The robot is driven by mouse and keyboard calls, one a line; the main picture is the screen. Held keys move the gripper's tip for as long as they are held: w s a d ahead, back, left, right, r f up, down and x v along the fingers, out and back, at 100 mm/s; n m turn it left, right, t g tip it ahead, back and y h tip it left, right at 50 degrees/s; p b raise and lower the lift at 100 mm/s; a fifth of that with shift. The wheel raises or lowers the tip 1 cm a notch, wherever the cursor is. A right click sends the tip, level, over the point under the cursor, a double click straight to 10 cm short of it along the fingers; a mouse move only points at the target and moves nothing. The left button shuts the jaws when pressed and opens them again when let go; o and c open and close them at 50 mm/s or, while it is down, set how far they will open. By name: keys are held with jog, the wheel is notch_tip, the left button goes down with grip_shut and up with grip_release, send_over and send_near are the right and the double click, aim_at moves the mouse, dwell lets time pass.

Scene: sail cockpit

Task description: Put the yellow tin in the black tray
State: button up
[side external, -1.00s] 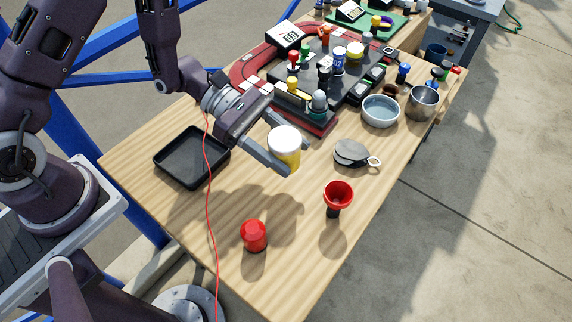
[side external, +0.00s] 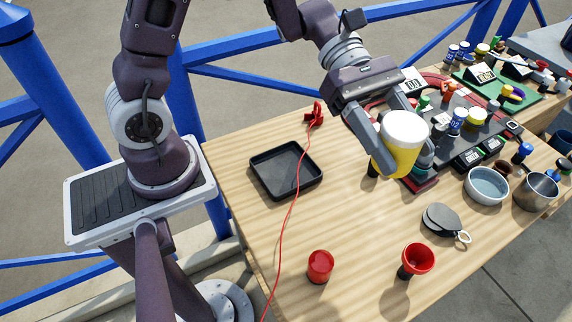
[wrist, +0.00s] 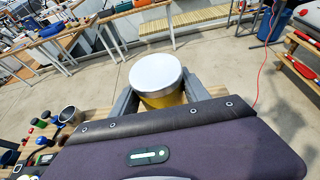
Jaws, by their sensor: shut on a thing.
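The yellow tin (side external: 400,150) has a white lid and is held slightly tilted between the fingers of my gripper (side external: 384,142), above the table's right part. In the wrist view the tin (wrist: 158,80) sits between both fingers, its white lid facing the camera. My gripper is shut on it. The black tray (side external: 262,185) lies empty on the table, to the left of my gripper and apart from it. A red cord passes over the tray's right side.
A red cup-shaped funnel (side external: 418,258), a red cylinder (side external: 320,266) and a grey lidded item with a ring (side external: 441,221) stand near the front. A bowl (side external: 487,186) and metal pot (side external: 537,191) are at right. A cluttered dark panel (side external: 455,140) lies behind the tin.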

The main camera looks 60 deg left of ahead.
jog(key=s+f+m+g+y, duration=0.2)
jog(key=s+m+g+y, duration=0.4)
jog(key=s+m+g, duration=0.9)
jog(key=s+a+f+m+t+y, duration=0.25)
jog(key=s+a+m+y, duration=0.45)
jog(key=s+a+y, duration=0.4)
notch_tip(320, 180, up, 4)
jog(key=m+t+y, duration=0.9)
jog(key=m+t, duration=0.8)
send_over(285, 170)
jog(key=shift+m, duration=0.3)
notch_tip(285, 170, down, 20)
jog(key=shift+d+f, duration=0.1)
jog(key=shift+f, duration=0.15)
